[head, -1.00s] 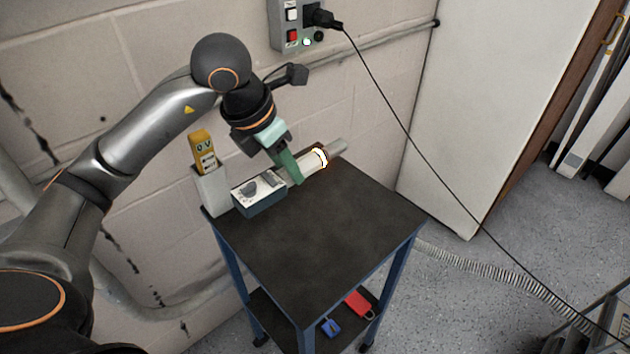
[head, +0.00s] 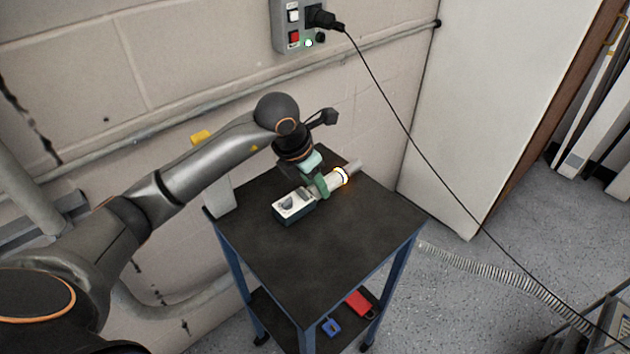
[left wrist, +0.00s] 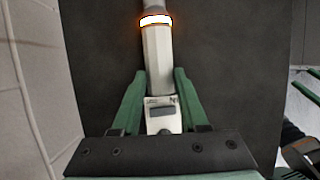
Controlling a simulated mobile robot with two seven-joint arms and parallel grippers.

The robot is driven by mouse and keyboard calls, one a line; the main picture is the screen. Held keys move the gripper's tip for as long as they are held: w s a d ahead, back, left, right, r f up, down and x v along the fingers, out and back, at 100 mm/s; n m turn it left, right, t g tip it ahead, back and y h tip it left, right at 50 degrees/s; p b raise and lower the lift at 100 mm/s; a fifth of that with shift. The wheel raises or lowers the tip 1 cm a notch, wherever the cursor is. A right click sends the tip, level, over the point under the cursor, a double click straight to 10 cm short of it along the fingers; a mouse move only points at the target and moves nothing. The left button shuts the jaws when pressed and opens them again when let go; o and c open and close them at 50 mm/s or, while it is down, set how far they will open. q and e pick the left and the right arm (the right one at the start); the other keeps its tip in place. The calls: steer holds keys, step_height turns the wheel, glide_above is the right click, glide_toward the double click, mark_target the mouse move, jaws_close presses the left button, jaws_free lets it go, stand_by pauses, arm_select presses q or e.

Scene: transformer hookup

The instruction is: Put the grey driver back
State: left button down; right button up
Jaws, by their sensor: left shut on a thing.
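The palm hides part of the box.
Blue (head: 330,326) and red (head: 359,304) items lie on the lower shelf. A black cable (head: 400,140) hangs from the wall box (head: 290,25). The front cart top is clear.

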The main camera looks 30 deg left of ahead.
arm_select(q)
steer(key=shift+w+r, duration=0.1)
steer(key=shift+r, duration=0.05)
steer(key=shift+c, duration=2.2)
jaws_free()
steer(key=shift+f, duration=0.2)
steer(key=shift+r, duration=0.1)
steer(key=shift+r, duration=0.25)
steer(key=v, duration=1.1)
steer(key=shift+s+r, duration=0.25)
